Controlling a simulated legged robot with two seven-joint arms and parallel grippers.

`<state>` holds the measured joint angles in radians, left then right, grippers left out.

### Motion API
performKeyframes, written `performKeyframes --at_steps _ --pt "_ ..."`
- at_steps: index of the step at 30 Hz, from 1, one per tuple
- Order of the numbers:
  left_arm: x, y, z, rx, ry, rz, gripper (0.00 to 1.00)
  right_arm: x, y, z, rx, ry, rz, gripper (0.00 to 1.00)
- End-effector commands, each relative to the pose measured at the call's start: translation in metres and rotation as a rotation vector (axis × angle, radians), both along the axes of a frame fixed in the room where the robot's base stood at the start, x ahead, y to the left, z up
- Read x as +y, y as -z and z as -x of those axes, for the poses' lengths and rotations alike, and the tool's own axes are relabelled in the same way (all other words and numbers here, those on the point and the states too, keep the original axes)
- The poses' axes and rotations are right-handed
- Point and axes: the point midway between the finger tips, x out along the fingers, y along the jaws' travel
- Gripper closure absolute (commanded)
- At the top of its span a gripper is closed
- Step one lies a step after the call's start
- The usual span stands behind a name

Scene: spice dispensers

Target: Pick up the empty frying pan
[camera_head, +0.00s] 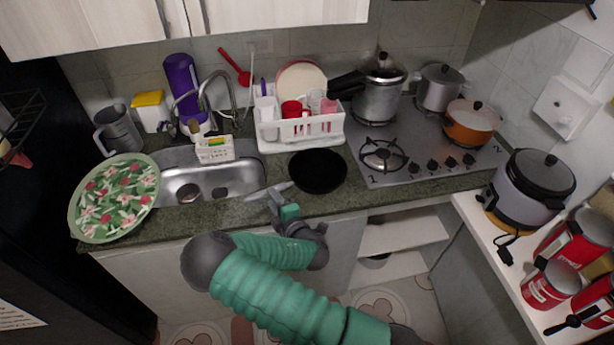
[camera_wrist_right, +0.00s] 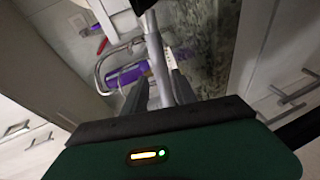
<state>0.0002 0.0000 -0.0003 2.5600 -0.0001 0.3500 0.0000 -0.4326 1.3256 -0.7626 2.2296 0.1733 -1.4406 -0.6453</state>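A round black frying pan (camera_head: 318,172) lies on the counter in the head view, between the sink and the stove, and looks empty. A light grey handle (camera_head: 268,191) lies to its left, along the counter's front edge. My right gripper (camera_head: 275,199) is at this handle, left of the pan. In the right wrist view my gripper's fingers (camera_wrist_right: 158,92) stand on either side of a grey bar that looks like the handle. Whether they press on it I cannot tell. My left gripper is not in view.
The sink (camera_head: 210,186) is left of the pan, with a green floral plate (camera_head: 115,197) beyond it. A white dish rack (camera_head: 300,133) stands behind the pan. The stove (camera_head: 425,160) is to the right and carries several pots. The counter edge is close below the handle.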

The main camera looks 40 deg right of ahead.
Motion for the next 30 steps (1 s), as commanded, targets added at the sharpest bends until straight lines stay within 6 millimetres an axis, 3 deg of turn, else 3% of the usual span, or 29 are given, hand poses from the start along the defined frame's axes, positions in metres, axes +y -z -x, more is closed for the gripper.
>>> performKeyframes --at_steps 6,14,22,30 --pt "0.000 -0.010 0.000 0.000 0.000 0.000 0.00 -0.011 0.010 -0.036 -0.001 -0.001 -0.002 0.67" --pt "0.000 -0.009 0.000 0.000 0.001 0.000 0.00 -0.011 0.013 -0.042 0.002 0.001 -0.001 0.67" --pt "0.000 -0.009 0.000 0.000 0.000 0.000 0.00 -0.010 0.014 -0.042 0.003 0.000 -0.003 0.99" --pt "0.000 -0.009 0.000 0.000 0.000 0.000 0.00 -0.010 0.013 -0.042 0.002 -0.001 -0.003 1.00"
